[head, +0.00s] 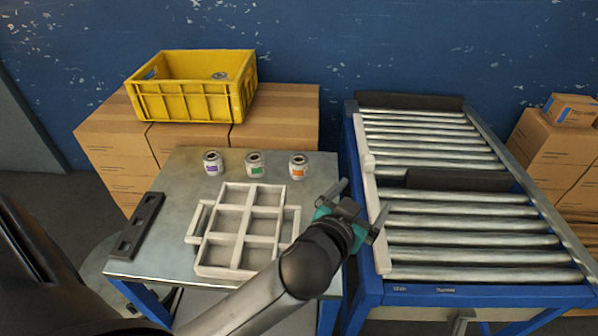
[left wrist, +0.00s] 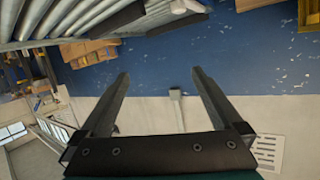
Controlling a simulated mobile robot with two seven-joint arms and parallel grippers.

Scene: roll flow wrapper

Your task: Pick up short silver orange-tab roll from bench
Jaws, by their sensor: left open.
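A short silver roll with an orange tab (head: 298,167) stands upright on the grey metal bench (head: 175,225), at its back right. My left gripper (head: 361,203) is open and empty, near the right edge of the bench, to the right of and nearer than this roll. The left wrist view shows its two spread fingers (left wrist: 160,74) with nothing between them; no roll shows there. My right gripper is not in view.
Similar rolls with a purple tab (head: 212,164) and a green tab (head: 255,164) stand left of it. A pale divided tray (head: 222,223) lies in front. A dark slotted holder (head: 141,226) is at left, a yellow crate (head: 190,104) behind, a roller conveyor (head: 460,225) at right.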

